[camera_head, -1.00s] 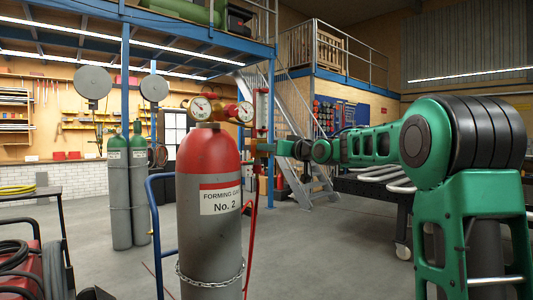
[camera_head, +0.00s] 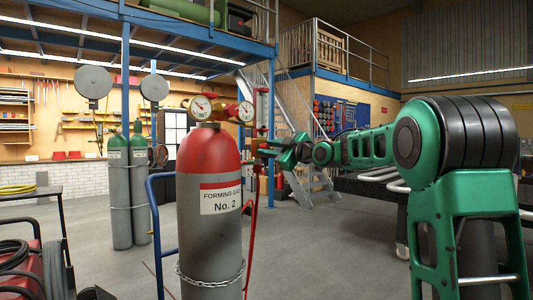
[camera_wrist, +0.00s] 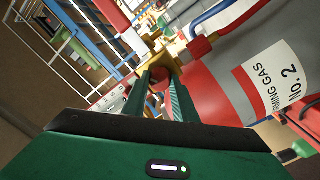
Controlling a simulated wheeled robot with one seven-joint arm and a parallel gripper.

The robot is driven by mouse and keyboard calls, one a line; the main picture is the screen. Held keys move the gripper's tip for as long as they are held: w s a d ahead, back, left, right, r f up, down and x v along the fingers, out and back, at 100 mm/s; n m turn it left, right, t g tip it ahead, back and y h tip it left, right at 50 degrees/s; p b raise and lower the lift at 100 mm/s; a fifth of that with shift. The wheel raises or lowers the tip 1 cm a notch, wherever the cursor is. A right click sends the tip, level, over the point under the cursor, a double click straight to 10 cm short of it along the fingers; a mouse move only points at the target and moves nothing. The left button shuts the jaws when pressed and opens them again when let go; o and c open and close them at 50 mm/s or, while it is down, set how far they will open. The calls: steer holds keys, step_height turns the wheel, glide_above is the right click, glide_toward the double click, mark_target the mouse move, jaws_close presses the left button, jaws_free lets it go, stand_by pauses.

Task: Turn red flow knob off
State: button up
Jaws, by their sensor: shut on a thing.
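The red flow knob (camera_wrist: 158,74) shows in the wrist view as a dark red round piece between my fingertips, below a brass fitting. My gripper (camera_wrist: 160,82) is shut on it, one green finger on each side. In the head view my gripper (camera_head: 266,147) reaches in from the right, at the foot of the upright flow meter (camera_head: 262,108). I cannot make out the knob there. The gas cylinder (camera_head: 209,240), grey with a red top and labelled "FORMING GAS No. 2", stands just left of my gripper.
Two round gauges, a left one (camera_head: 200,108) and a right one (camera_head: 245,112), sit above the cylinder. A red hose (camera_head: 252,235) hangs beside it and a chain (camera_head: 210,281) goes around it. A blue cart frame (camera_head: 152,220) stands at its left.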

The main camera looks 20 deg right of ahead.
steer(key=n, duration=1.2)
steer(key=shift+f+y, duration=0.3)
steer(key=shift+f, duration=0.1)
steer(key=shift+n, duration=0.4)
steer(key=o, duration=1)
steer(key=shift+o, duration=0.2)
steer(key=shift+r, duration=0.1)
steer(key=shift+s, duration=0.1)
steer(key=v, duration=1)
steer(key=shift+s, duration=0.2)
steer(key=shift+d, duration=0.1)
